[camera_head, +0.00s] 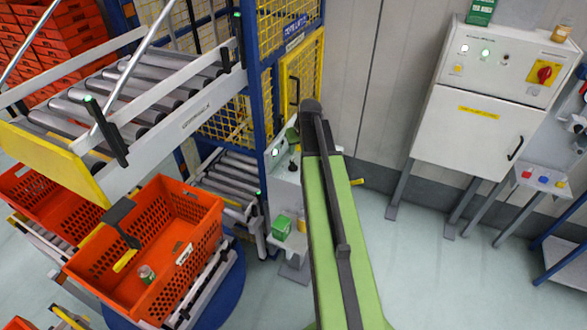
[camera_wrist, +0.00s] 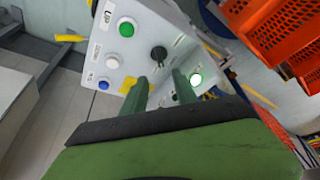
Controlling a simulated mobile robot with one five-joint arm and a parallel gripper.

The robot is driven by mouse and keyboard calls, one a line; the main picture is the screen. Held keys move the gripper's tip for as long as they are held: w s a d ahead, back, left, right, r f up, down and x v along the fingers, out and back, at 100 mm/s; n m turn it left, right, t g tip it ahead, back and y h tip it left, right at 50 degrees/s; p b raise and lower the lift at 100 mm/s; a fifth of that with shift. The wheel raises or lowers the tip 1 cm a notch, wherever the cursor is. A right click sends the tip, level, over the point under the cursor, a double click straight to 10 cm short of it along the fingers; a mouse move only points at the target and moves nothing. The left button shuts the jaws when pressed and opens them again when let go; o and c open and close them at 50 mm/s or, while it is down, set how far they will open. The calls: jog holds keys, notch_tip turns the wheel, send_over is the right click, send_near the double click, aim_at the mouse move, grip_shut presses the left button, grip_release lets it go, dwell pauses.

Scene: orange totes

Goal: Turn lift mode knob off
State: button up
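In the wrist view, a pale control panel (camera_wrist: 127,65) carries a black knob (camera_wrist: 158,53), the only knob clearly visible on it. Its label is too small to read, and I cannot tell its setting. My gripper (camera_wrist: 160,77) has two green fingers spread apart with an empty gap between them. The fingertips point at the panel just below the knob in the picture; I cannot tell whether they touch it. In the head view the panel (camera_head: 281,160) stands left of my green arm, which hides part of it. My fingers are hidden there.
An orange tote (camera_head: 205,225) stands left. A white cabinet (camera_head: 465,140) with a red knob (camera_head: 544,73) stands right. Floor before it is clear.

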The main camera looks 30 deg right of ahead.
aim_at(293, 163)
jog(key=b+x, duration=1)
jog(key=x, duration=0.2)
jog(key=shift+w+f, duration=0.1)
jog(key=shift+f, duration=0.05)
grip_shut()
